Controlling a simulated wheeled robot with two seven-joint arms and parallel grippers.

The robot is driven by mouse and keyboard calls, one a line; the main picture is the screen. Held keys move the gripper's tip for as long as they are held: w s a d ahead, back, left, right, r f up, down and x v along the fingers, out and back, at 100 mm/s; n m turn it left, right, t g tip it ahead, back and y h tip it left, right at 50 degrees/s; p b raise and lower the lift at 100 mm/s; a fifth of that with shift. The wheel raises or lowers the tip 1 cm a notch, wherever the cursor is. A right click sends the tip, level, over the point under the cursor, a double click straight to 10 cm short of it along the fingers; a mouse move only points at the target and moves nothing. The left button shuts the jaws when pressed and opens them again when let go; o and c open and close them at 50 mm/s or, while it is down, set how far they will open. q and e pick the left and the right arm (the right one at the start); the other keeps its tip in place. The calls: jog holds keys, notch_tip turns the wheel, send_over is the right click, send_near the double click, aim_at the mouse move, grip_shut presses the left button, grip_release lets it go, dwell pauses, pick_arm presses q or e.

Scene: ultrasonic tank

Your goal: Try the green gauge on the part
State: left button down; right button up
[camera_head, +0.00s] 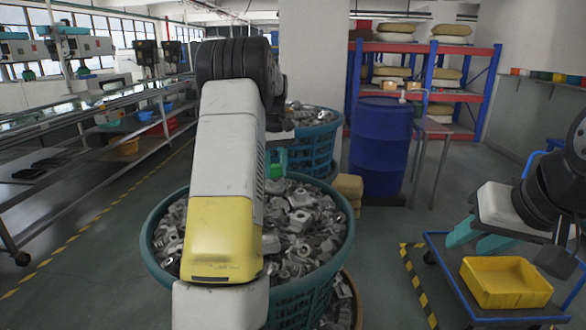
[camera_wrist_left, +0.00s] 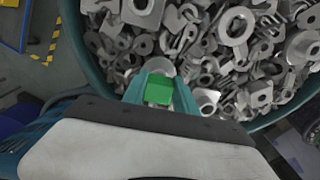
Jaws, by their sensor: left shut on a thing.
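My left gripper (camera_wrist_left: 160,92) has teal fingers shut on the green gauge (camera_wrist_left: 159,91), a small bright green block, over the teal basket (camera_wrist_left: 72,40). In the head view the green gauge (camera_head: 276,171) shows beside my left arm, which hides much of the gripper. The basket (camera_head: 150,240) is full of loose grey metal parts (camera_head: 300,215). A rounded grey part (camera_wrist_left: 160,65) lies just beyond the fingertips in the wrist view; I cannot tell whether the gauge touches it. My right gripper (camera_head: 475,240) is open and empty above the blue cart at the right.
A yellow tray (camera_head: 506,282) sits on the blue cart (camera_head: 450,290). Another basket of parts (camera_head: 312,140) stands behind the first. A blue drum (camera_head: 381,145) and a red and blue rack (camera_head: 490,95) stand at the back. A long bench (camera_head: 60,130) runs along the left, with open floor before it.

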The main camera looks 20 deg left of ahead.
pick_arm(q)
jog(key=shift+f, duration=0.95)
dwell(1.2)
jog(key=shift+r, duration=0.1)
jog(key=shift+r, duration=2.3)
jog(key=shift+r, duration=0.1)
jog(key=shift+r, duration=1.9)
